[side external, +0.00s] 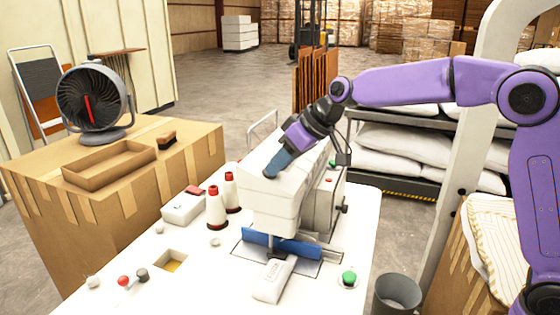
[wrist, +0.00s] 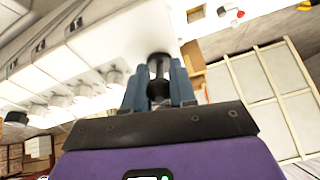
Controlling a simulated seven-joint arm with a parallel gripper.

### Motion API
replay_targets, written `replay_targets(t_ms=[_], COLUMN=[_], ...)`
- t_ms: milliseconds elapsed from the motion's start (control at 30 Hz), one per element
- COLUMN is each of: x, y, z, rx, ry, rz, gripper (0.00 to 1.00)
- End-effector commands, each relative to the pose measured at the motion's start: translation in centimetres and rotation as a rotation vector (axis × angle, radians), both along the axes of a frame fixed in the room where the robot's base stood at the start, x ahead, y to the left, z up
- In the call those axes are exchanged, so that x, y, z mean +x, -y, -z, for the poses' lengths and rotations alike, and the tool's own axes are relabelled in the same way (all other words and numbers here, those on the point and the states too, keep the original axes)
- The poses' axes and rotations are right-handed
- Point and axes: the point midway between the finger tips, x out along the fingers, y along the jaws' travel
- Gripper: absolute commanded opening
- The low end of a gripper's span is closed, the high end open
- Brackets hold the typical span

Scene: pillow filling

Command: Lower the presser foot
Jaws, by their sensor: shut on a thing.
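The white sewing machine (side external: 270,205) stands on the white worktable, with its head over a blue strip (side external: 297,246) on the bed. The small dark presser foot area (side external: 270,240) is below the head; whether the foot is up or down is too small to tell. My gripper (side external: 271,172) reaches down to the head's left end. In the wrist view, my gripper (wrist: 158,84) has its blue fingers shut on a dark lever (wrist: 158,66) beside the white machine body (wrist: 95,40). The lever is hidden behind the fingers in the side view.
Two red-topped thread cones (side external: 215,210) stand left of the machine. A white block (side external: 273,280) lies in front of the foot. A green button (side external: 349,278) is at the table's right, near a grey bin (side external: 397,292). A fan (side external: 95,100) stands on the carton at left.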

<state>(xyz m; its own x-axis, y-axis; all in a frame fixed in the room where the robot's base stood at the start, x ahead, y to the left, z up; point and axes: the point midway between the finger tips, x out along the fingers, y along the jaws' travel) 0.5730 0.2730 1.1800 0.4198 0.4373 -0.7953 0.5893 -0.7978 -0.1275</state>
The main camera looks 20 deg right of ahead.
Motion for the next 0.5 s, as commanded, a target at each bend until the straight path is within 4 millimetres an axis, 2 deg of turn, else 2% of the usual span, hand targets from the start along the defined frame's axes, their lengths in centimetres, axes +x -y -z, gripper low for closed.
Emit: replay_targets(t_ms=[267, 300, 367, 500], x=[-0.02, -0.03, -0.03, -0.02], y=[-0.03, -0.03, -0.01, 0.0], z=[-0.11, -0.1, -0.09, -0.06], rx=[0.002, 0.002, 0.002, 0.001], ry=[0.002, 0.002, 0.002, 0.001], rz=[-0.001, -0.001, 0.0, 0.0], gripper=[0.0, 0.32, 0.49, 0.49])
